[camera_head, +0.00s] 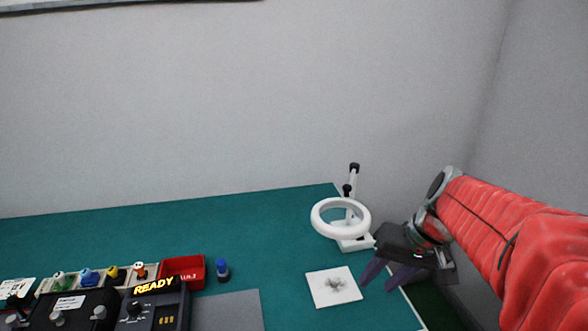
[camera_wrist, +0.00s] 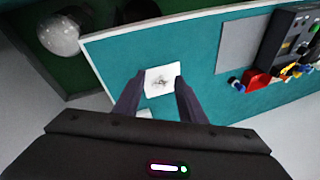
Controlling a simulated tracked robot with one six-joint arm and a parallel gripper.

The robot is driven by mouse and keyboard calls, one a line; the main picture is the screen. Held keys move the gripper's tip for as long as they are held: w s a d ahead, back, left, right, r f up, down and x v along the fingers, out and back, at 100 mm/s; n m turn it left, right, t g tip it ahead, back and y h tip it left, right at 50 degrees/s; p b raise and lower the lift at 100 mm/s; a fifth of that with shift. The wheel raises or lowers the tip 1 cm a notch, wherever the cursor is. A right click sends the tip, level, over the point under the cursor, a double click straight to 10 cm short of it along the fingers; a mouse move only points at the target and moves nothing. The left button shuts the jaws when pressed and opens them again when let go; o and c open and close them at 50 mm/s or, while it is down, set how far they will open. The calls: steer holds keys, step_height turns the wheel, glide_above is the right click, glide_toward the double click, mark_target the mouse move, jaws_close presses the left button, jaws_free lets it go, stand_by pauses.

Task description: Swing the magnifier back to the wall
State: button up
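The magnifier (camera_head: 341,218) is a white ring lens on a white jointed stand with a black-topped post, near the back right corner of the green table. Its ring faces forward and hangs over the table, in front of its post. My gripper (camera_head: 377,280) is just right of and in front of the magnifier's base, pointing down over the table's right edge. Its two dark fingers are apart with nothing between them. In the wrist view the fingers (camera_wrist: 157,92) are spread on either side of a white card (camera_wrist: 162,79). The magnifier's ring is not clearly seen there.
The white card with a grey smudge also lies in front of the magnifier in the head view (camera_head: 333,287). A red bin (camera_head: 183,270), a blue-capped bottle (camera_head: 222,270), a grey mat (camera_head: 228,311) and a black READY device (camera_head: 153,305) are to the left. The back middle of the table is clear.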

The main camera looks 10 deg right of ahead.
steer(key=w+d+r+n+t+y, duration=0.1)
steer(key=w+d+y, duration=0.1)
steer(key=w+d, duration=0.3)
steer(key=n+t+y, duration=0.5)
steer(key=n+y, duration=0.1)
steer(key=n, duration=0.6)
glide_toward(351, 187)
steer(key=v, duration=0.3)
steer(key=shift+a+r, duration=0.2)
steer(key=shift+a, duration=0.05)
steer(key=shift+h, duration=0.3)
steer(key=x, duration=1.3)
steer(key=shift+w+a+f, duration=0.15)
steer(key=shift+w+a, duration=0.1)
steer(key=shift+a, duration=0.05)
steer(key=shift+c, duration=0.6)
jaws_close()
